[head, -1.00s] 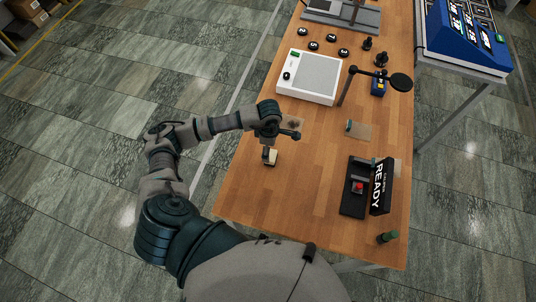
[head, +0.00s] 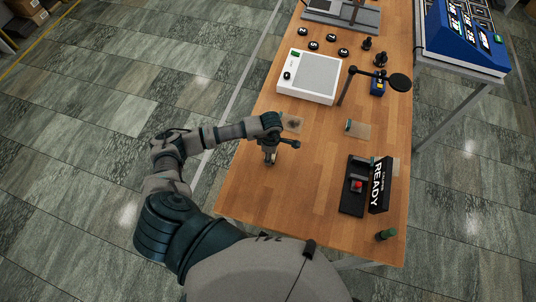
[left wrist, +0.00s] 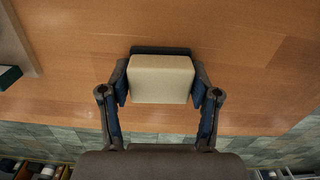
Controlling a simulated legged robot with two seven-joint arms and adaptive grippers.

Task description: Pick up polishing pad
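In the head view my left gripper (head: 269,158) is low over the near left part of the table and covers most of the pad. My right gripper is not in view.
The wooden table (head: 310,185) holds a white scale-like device (head: 308,77), a black stand with a READY sign (head: 379,185), a stand with a round black disc (head: 399,82) and a green-topped knob (head: 387,235).

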